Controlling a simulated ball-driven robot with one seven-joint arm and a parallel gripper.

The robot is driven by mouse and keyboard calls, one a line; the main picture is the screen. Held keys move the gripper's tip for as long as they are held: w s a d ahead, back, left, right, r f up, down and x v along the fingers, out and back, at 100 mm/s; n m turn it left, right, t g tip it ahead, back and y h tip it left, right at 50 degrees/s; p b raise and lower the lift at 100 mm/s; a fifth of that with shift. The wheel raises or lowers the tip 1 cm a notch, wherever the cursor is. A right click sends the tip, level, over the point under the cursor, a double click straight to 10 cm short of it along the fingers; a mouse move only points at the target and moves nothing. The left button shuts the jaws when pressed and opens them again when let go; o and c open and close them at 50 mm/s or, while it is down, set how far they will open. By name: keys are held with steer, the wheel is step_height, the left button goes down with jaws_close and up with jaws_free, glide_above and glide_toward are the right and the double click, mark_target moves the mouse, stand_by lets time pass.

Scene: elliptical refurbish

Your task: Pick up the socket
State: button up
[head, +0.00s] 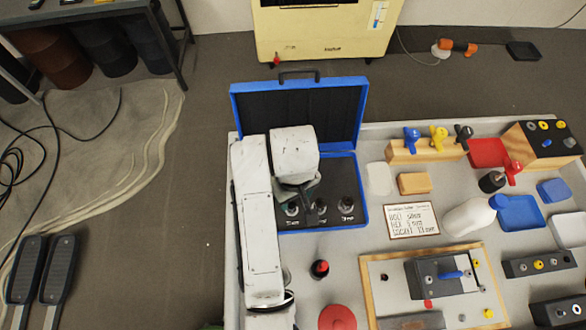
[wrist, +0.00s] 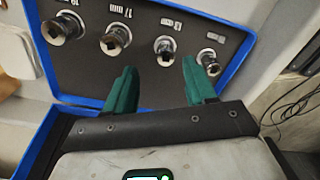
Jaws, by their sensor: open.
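Several metal sockets stand in a row in the dark lining of an open blue case (head: 364,190). In the wrist view they are a far-left socket (wrist: 62,27), one beside it (wrist: 115,40), a third (wrist: 164,48) and a far-right one (wrist: 208,60). Printed size labels by them read about 19, 17 and 13; the last is unclear. My gripper (wrist: 160,76) is open and empty, its two green fingers apart. The third socket shows between and just beyond the fingertips. In the head view my arm hides part of the case; one socket (head: 346,203) shows clearly at right.
The case's raised lid (head: 340,110) stands behind my arm. A lettered card (head: 411,222) lies right of the case; its last line seems to begin "SOCKET", size unclear. A red-topped black object (head: 319,268) and a red disc (head: 337,318) are in front. Wooden fixtures crowd the table's right.

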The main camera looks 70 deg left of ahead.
mark_target(292, 205)
steer(key=shift+s+d+f+p, duration=0.1)
steer(key=shift+s+f+p, duration=0.15)
steer(key=shift+f, duration=1.2)
steer(key=shift+s+f+p, duration=0.15)
steer(key=shift+f+p, duration=0.05)
steer(key=shift+f, duration=1.25)
steer(key=shift+c, duration=0.4)
jaws_close()
